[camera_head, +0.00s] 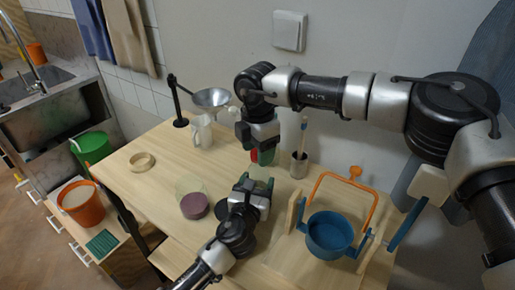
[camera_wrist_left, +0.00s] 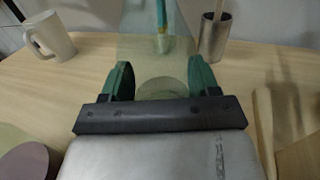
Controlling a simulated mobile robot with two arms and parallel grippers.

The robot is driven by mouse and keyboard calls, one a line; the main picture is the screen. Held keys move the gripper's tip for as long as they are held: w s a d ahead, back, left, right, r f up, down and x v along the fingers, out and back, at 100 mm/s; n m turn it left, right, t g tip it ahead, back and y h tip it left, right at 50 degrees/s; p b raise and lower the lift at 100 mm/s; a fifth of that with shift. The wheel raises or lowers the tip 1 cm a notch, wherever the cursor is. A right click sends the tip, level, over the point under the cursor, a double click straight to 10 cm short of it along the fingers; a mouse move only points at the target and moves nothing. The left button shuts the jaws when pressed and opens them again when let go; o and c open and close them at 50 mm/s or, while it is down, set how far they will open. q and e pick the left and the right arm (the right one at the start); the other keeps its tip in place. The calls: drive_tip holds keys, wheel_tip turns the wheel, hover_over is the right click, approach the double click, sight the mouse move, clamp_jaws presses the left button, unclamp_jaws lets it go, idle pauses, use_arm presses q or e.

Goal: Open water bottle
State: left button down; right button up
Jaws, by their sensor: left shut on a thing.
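The water bottle is clear and pale green, and it stands upright on the wooden table (camera_head: 150,185). Its body (camera_head: 262,172) shows below my right gripper in the head view, and it fills the middle of the left wrist view (camera_wrist_left: 150,55). My left gripper (camera_head: 257,185) is shut on the lower bottle body, with green fingers (camera_wrist_left: 160,82) on both sides. My right gripper (camera_head: 262,150) is above, pointing down at the bottle's top. A red part, perhaps the cap (camera_head: 254,156), shows at its fingers; whether they grip it is unclear.
A metal cup with a brush (camera_head: 299,166) stands right of the bottle. A white mug (camera_head: 201,132) and a funnel on a black stand (camera_head: 211,98) are behind left. A purple disc (camera_head: 194,207) lies left; a blue pot with orange handle (camera_head: 330,236) stands right.

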drive_tip(key=shift+r, duration=2.3)
use_arm(q)
drive_tip(key=shift+c, duration=0.8)
unclamp_jaws()
